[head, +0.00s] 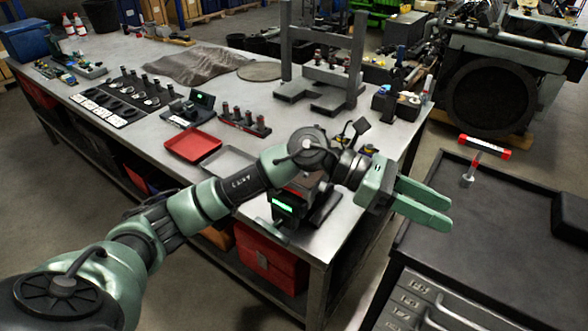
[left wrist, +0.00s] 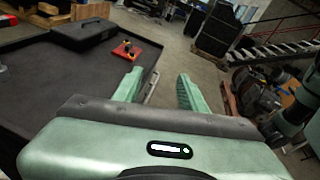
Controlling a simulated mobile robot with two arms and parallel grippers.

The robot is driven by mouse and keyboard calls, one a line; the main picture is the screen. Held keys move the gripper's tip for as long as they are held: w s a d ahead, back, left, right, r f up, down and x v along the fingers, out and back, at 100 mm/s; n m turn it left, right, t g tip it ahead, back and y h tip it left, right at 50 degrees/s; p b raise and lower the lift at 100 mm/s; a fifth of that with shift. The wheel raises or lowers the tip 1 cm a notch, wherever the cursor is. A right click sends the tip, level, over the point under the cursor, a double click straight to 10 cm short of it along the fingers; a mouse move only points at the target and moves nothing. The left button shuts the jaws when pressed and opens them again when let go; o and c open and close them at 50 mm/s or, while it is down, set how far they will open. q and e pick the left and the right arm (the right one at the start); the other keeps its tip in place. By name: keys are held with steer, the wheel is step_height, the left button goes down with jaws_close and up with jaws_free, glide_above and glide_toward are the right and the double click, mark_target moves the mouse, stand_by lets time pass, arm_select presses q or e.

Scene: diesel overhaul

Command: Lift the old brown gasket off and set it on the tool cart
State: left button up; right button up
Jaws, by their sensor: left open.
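The tool cart (head: 500,235) stands at the right of the head view, with a dark, rimmed top and drawers at its front. Its top also shows at the left of the left wrist view (left wrist: 45,110). My left gripper (head: 449,211) is open and empty, reaching out beside the cart's left edge. In the left wrist view its two fingers (left wrist: 157,82) stand apart with only floor between them. I cannot make out the old brown gasket in either view. My right gripper is not in view.
A red-and-white bar tool (head: 484,147) and a black case (head: 572,217) are on the cart. The steel workbench (head: 140,60) holds a red tray (head: 192,145), a grey press frame (head: 325,60) and several small parts. A large engine (head: 490,90) stands behind the cart.

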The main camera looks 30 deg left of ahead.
arm_select(q)
steer(key=w+a+f+m+y, duration=0.1)
steer(key=a+f+m+y, duration=0.1)
steer(key=a+y, duration=0.25)
steer(key=w+a+f+m+y, duration=0.1)
steer(key=a+f+m+y, duration=0.15)
steer(key=a, duration=0.35)
steer(key=g+y, duration=0.1)
steer(key=y, duration=0.8)
glide_toward(309, 183)
steer(key=shift+n, duration=0.35)
steer(key=s+a, duration=0.1)
steer(key=a, duration=0.1)
steer(key=s+a, duration=0.3)
steer(key=shift+a+r, duration=0.35)
steer(key=shift+r, duration=0.05)
steer(key=shift+a+f+p, duration=0.1)
steer(key=shift+f+p, duration=0.2)
steer(key=shift+p, duration=0.05)
step_height(309, 183, down, 6)
steer(key=p, duration=0.3)
steer(key=shift+w+f, duration=0.1)
steer(key=shift+f, duration=0.45)
jaws_close()
